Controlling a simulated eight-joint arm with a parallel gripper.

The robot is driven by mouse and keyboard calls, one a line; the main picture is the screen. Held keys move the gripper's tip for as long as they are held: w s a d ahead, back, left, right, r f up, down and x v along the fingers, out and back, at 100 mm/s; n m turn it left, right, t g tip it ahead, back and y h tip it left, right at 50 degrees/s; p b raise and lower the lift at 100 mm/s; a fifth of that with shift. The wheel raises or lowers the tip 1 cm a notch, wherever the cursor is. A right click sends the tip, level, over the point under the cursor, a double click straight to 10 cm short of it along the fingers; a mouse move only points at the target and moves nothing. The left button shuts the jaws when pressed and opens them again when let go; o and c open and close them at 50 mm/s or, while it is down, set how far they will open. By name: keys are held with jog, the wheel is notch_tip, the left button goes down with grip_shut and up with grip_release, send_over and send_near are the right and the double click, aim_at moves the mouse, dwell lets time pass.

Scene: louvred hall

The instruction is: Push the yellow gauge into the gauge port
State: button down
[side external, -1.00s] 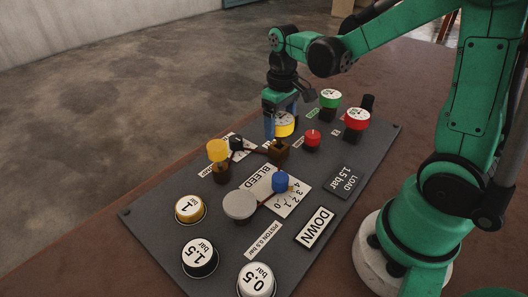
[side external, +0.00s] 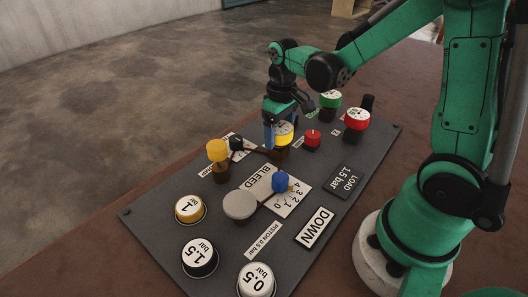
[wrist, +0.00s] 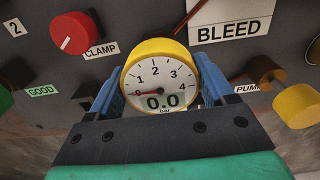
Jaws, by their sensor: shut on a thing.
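The yellow gauge (side external: 284,131) has a white dial and stands over the brown gauge port block (side external: 281,153) in the side view. Its lower edge hides the top of the port. I cannot tell how deep it sits. My gripper (side external: 270,134) is shut on the gauge from above, its blue fingers at the gauge's sides. In the wrist view the gauge (wrist: 160,72) lies between the fingers (wrist: 160,95), its needle near 0 and its display reading 0.0 bar. The port is hidden there.
A red CLAMP knob (side external: 312,138) stands close right of the port. A yellow-topped knob (side external: 217,151) and a black knob (side external: 236,142) stand to its left. Red (side external: 356,118) and green (side external: 330,99) gauges stand behind. The blue BLEED knob (side external: 281,181) is in front.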

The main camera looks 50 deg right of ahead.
aim_at(280, 127)
grip_release()
jog(key=shift+r, duration=2.55)
notch_tip(280, 127, up, 4)
jog(key=shift+r, duration=0.2)
jog(key=shift+s+a+r, duration=0.1)
jog(key=shift+r, duration=0.45)
jog(key=s+a+f+t, duration=0.2)
jog(key=s+a+t, duration=0.1)
jog(key=a+t, duration=0.3)
jog(key=shift+s+a+f+t, duration=0.2)
jog(key=shift+s+a+t, duration=0.15)
jog(key=shift+t, duration=0.25)
